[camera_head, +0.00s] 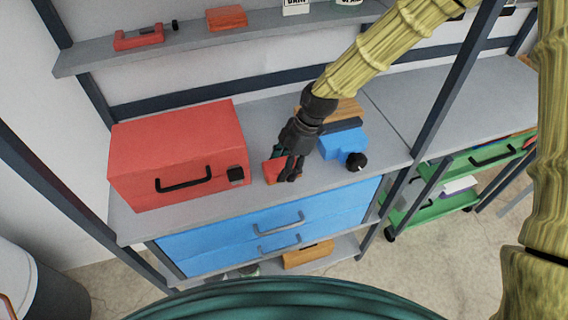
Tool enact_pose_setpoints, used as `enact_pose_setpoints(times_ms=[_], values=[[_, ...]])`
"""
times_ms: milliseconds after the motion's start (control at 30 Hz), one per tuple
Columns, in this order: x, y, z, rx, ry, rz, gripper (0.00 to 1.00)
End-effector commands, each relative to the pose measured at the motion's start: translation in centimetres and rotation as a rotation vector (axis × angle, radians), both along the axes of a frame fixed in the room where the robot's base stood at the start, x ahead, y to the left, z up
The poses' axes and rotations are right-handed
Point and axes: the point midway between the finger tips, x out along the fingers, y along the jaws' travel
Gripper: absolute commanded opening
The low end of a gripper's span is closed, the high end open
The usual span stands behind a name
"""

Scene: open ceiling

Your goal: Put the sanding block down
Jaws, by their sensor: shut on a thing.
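My gripper (289,173) points down over the grey worktop and is shut on a small red-orange block, which I take to be the sanding block (271,170). The block shows to the left of the fingers, low over or on the worktop near its front edge. I cannot tell whether it touches the surface. The fingers hide its right part. The grey worktop (200,202) carries a red toolbox to the left of my gripper and a blue tool to its right.
The red toolbox (178,150) has a black handle. The blue tool with a black knob (343,143) is close to my gripper, with a wooden piece (348,109) behind it. Blue drawers (330,218) are below. An upper shelf (190,42) holds several items. A green cart (445,185) stands right.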

Motion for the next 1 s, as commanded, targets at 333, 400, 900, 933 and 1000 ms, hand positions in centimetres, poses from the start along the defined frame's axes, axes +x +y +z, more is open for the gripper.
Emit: enact_pose_setpoints(times_ms=[333, 400, 900, 933, 1000], values=[[0.0, 0.0, -0.2, 0.0, 0.0, 0.0, 0.75], [0.0, 0.0, -0.2, 0.0, 0.0, 0.0, 0.75], [0.5, -1.1, 2.6, 0.003, -0.004, -0.001, 0.75], [0.6, -1.3, 3.1, 0.001, -0.004, -0.001, 0.75], [0.7, -1.7, 4.1, 0.003, -0.004, -0.001, 0.75]])
